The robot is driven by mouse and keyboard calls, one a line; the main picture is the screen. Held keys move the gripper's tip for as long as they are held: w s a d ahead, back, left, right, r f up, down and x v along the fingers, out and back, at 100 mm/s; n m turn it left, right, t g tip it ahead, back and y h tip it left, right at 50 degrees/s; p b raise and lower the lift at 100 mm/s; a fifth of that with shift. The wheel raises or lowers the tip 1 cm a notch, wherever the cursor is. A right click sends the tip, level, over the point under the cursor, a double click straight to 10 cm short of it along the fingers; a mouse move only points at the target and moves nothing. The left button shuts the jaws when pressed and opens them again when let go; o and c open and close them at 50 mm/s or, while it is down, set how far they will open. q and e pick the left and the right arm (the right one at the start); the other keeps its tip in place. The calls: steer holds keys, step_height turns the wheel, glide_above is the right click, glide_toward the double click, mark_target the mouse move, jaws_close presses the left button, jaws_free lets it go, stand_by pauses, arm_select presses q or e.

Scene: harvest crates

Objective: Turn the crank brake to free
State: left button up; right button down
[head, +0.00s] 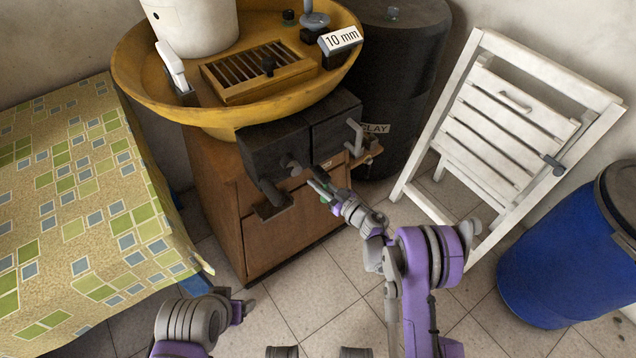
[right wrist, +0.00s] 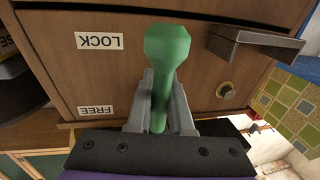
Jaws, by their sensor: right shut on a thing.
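The brake lever is a green handle with a wide flat-sided end (right wrist: 167,45) in the right wrist view. My right gripper (right wrist: 162,90) is shut on its shaft, one finger on each side. That view is upside down. A LOCK label (right wrist: 100,41) and a FREE label (right wrist: 95,112) sit on the brown wood panel to the left of the lever. In the head view my right gripper (head: 322,182) is at the front of the brown cabinet (head: 215,190), below the dark box, and mostly hides the lever.
A yellow round basin (head: 140,85) tops the cabinet, with a 10 mm label. A grey crank-like handle (head: 355,135) is near my right gripper. A table (head: 75,200), a dark barrel (head: 395,60), a white folding chair (head: 500,120) and a blue barrel (head: 550,260) stand around tiled floor.

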steer(key=shift+d, duration=0.1)
stand_by(0.4)
steer(key=w+d+r+n+h+b, duration=0.3)
steer(key=d+r+n+h, duration=0.1)
steer(key=n, duration=1.1)
steer(key=shift+w+d+r+n+t, duration=0.15)
steer(key=shift+d+n+t, duration=0.05)
steer(key=shift+n+t, duration=0.1)
stand_by(0.7)
steer(key=c, duration=0.8)
jaws_free()
steer(key=p+v, duration=0.1)
steer(key=v, duration=1)
steer(key=shift+w, duration=0.1)
